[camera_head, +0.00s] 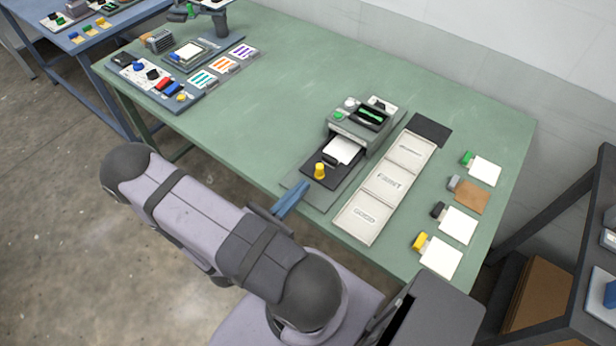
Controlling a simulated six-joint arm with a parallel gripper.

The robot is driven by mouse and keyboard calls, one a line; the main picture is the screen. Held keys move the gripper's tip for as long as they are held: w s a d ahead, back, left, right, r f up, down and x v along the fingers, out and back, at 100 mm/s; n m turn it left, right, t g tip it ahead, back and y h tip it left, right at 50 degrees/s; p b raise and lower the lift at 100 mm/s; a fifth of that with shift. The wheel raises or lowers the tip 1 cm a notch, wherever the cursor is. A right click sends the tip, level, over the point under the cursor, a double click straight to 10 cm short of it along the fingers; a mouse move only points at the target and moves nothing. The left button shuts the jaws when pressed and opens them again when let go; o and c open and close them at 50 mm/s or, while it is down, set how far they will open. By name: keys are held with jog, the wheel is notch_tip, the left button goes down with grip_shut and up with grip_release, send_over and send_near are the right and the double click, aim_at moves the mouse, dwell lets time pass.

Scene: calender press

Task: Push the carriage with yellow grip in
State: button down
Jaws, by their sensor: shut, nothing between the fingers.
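The carriage is a dark plate (318,177) with an upright yellow grip (320,171) near its front end. A white sheet (343,151) lies at the carriage's back end, at the front of the press. The grey press (362,122) stands behind it on a grey base, with a green knob and a dark top opening. The carriage sticks out of the press toward me. My gripper (297,192) is blue-grey and shut, with nothing in it. It is in front and to the left of the yellow grip, apart from it in the picture.
A pale three-part tray (350,223) lies right of the press. Several cards with coloured clips, one with a yellow clip (419,241), line the table's right side. A control panel (158,85) and colour cards are at the far left. The table's middle (285,95) is clear.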

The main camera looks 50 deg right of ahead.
aim_at(317, 172)
jog(key=shift+d+p, duration=0.65)
jog(key=shift+d, duration=1.25)
jog(key=shift+d, duration=0.15)
jog(key=shift+d, duration=1.2)
jog(key=shift+a, duration=0.2)
